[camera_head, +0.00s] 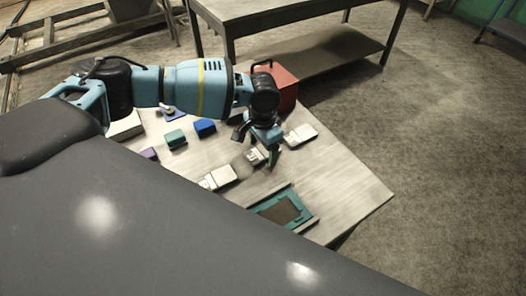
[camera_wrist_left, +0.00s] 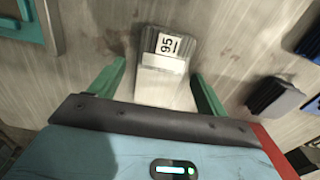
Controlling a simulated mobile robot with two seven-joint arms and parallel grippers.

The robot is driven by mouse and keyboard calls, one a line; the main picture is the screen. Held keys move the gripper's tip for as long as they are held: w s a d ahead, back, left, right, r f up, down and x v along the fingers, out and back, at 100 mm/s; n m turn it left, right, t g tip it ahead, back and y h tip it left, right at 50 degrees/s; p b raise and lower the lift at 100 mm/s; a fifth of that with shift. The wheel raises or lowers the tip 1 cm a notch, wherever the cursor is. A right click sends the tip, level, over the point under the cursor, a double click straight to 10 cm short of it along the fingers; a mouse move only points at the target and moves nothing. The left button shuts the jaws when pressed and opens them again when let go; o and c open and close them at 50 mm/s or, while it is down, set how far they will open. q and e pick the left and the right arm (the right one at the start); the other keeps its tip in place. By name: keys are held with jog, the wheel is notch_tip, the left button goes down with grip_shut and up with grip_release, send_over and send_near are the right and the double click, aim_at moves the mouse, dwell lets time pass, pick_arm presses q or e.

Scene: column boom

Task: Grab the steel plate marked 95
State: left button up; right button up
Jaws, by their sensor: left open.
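The steel plate marked 95 (camera_wrist_left: 162,72) is a pale metal block with a white label reading 95 turned sideways. It lies on the tabletop in the left wrist view. My left gripper (camera_wrist_left: 160,80) is open, with one green finger on each side of the plate's near part. I cannot tell whether the fingers touch it. In the head view my left gripper (camera_head: 264,150) is low over the table, and a pale plate (camera_head: 253,157) shows beside its fingers, partly hidden. The number cannot be read there. My right gripper is not in view.
The table (camera_head: 350,190) also holds other pale plates (camera_head: 218,178) (camera_head: 301,134), a teal tray (camera_head: 284,211) near the front edge, a green block (camera_head: 174,139), a blue block (camera_head: 205,127) and a red box (camera_head: 285,88). A workbench (camera_head: 280,12) stands behind. The table's right corner is clear.

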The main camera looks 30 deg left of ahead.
aim_at(263, 151)
pick_arm(q)
jog(key=shift+c, duration=0.2)
jog(key=c, duration=1.4)
jog(key=shift+r, duration=0.1)
jog(key=shift+c, duration=0.5)
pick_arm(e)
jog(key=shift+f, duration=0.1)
pick_arm(q)
jog(key=shift+w+r, duration=0.1)
jog(key=shift+r, duration=0.05)
